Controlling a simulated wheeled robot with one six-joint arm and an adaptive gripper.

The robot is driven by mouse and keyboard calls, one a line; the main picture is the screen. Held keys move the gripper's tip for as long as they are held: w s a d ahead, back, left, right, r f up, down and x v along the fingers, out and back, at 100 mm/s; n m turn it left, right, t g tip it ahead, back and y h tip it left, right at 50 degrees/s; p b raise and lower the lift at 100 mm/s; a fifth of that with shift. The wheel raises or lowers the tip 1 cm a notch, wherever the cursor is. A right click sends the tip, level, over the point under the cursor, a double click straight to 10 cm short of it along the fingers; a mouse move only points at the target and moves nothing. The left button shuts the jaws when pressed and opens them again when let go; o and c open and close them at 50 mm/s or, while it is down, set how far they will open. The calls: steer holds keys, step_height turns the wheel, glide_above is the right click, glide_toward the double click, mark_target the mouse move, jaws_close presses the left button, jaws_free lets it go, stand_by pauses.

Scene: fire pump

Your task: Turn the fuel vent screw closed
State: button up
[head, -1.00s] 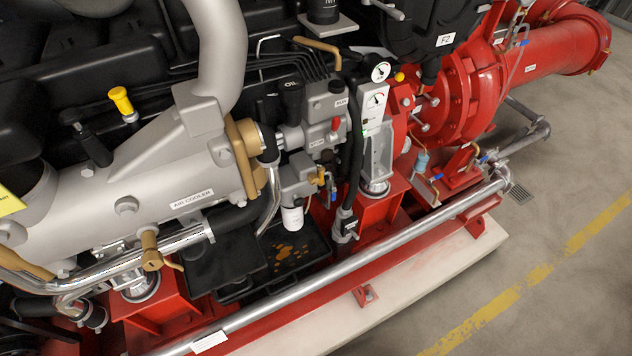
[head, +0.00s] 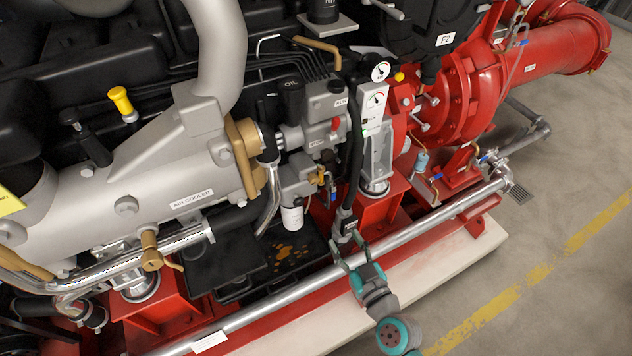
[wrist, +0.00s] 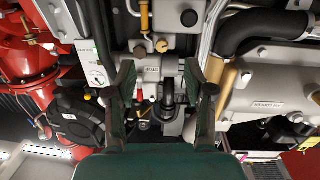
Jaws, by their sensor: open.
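The grey fuel filter head (head: 297,180) has small brass fittings (head: 321,175) on its right side in the head view. The vent screw is too small to single out with certainty there. In the wrist view a round brass screw-like part (wrist: 162,46) shows on the grey housing beyond my fingers; I cannot tell for sure that it is the vent screw. My gripper (head: 347,243) is at the lower middle of the head view, below and right of the filter. In the wrist view my gripper (wrist: 159,80) is open, its two fingers apart with nothing held.
A white filter canister (head: 292,218) hangs below the filter head. A silver pipe (head: 285,292) runs along the red frame near my gripper. A gauge panel (head: 374,108) and black hose stand right of the filter. The floor at right is clear.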

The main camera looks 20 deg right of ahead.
steer(key=n+y, duration=0.1)
glide_toward(315, 181)
steer(key=shift+t, duration=0.4)
steer(key=w, duration=0.3)
steer(key=w+a, duration=0.1)
steer(key=w, duration=0.2)
steer(key=w+f, duration=0.1)
steer(key=w, duration=0.2)
steer(key=shift+w+a, duration=0.2)
steer(key=shift+w, duration=0.05)
steer(key=shift+c, duration=0.2)
jaws_close()
